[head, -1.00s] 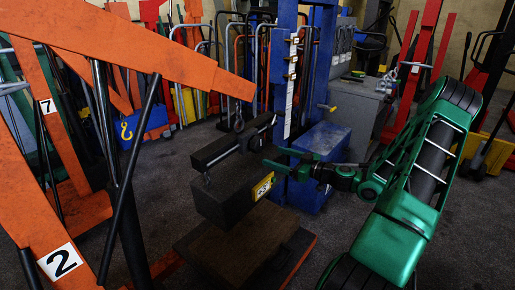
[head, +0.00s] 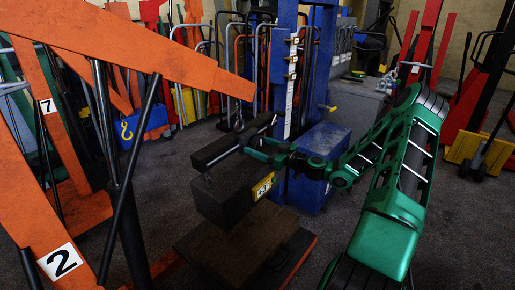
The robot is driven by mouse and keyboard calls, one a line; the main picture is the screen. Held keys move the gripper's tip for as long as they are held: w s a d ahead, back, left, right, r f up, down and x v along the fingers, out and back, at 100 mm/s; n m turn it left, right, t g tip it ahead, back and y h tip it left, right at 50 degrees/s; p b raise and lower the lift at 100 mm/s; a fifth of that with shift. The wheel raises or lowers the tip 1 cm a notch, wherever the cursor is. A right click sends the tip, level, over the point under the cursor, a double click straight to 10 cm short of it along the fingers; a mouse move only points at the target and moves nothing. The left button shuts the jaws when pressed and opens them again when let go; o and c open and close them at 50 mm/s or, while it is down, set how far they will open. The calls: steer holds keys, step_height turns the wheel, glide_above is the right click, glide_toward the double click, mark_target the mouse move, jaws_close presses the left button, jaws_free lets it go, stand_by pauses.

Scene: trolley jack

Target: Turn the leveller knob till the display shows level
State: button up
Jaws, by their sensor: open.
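A dark block (head: 227,194) hangs under a black beam (head: 222,150) that has a hook at its top. This hung assembly seems to be the load and its leveller. A yellow patch with dark marks (head: 263,187) is on the block's right face, too small to read. I cannot make out the knob or a level display for sure. My gripper (head: 253,149) is green and open, close to the right side of the beam near its middle. Its fingertips overlap the beam's edge in the picture, and I cannot tell whether they touch it or have anything between them.
A low wooden platform (head: 240,246) lies below the block. A blue column (head: 286,70) and a blue box (head: 320,150) stand behind my gripper. Orange crane frames (head: 85,150) fill the left side. Open floor (head: 455,210) lies at the right.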

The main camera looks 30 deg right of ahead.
steer(key=shift+w, duration=0.1)
steer(key=c, duration=1)
steer(key=shift+c, duration=0.2)
steer(key=shift+m, duration=0.3)
